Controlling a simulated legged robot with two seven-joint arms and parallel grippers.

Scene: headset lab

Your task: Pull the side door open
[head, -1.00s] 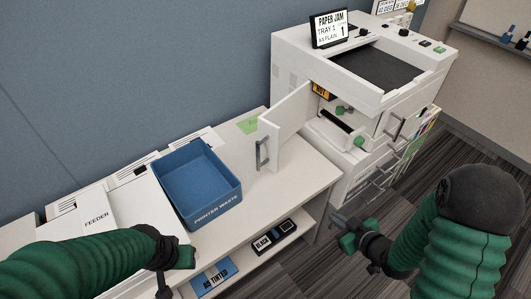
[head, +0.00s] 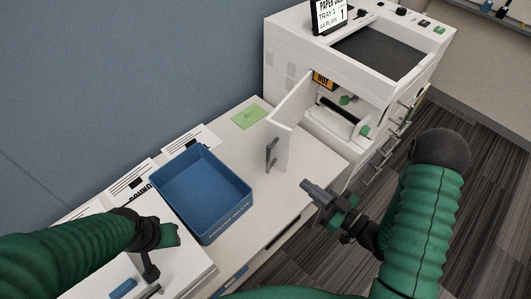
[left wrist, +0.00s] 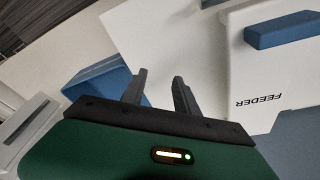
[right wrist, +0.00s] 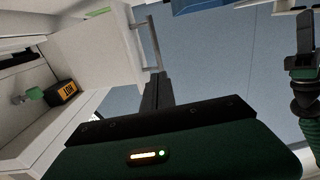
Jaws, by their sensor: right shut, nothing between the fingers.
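The white side door (head: 285,135) of the printer stands swung out from the body, with the printer's inside showing beside it. Its grey bar handle (head: 271,153) is on the door's free edge. My right gripper (head: 307,186) is shut and empty, in front of and to the right of the door, apart from the handle in the head view. In the right wrist view the shut fingers (right wrist: 155,88) point toward the handle (right wrist: 148,45), with the door (right wrist: 98,52) beyond. My left gripper (left wrist: 160,88) is open and empty, above the feeder at left.
The printer (head: 345,60) stands at the back right, with an orange HOT label (head: 322,80) inside. A blue waste bin (head: 200,190) and a green card (head: 249,117) sit on the white counter (head: 235,140). Floor shows at right.

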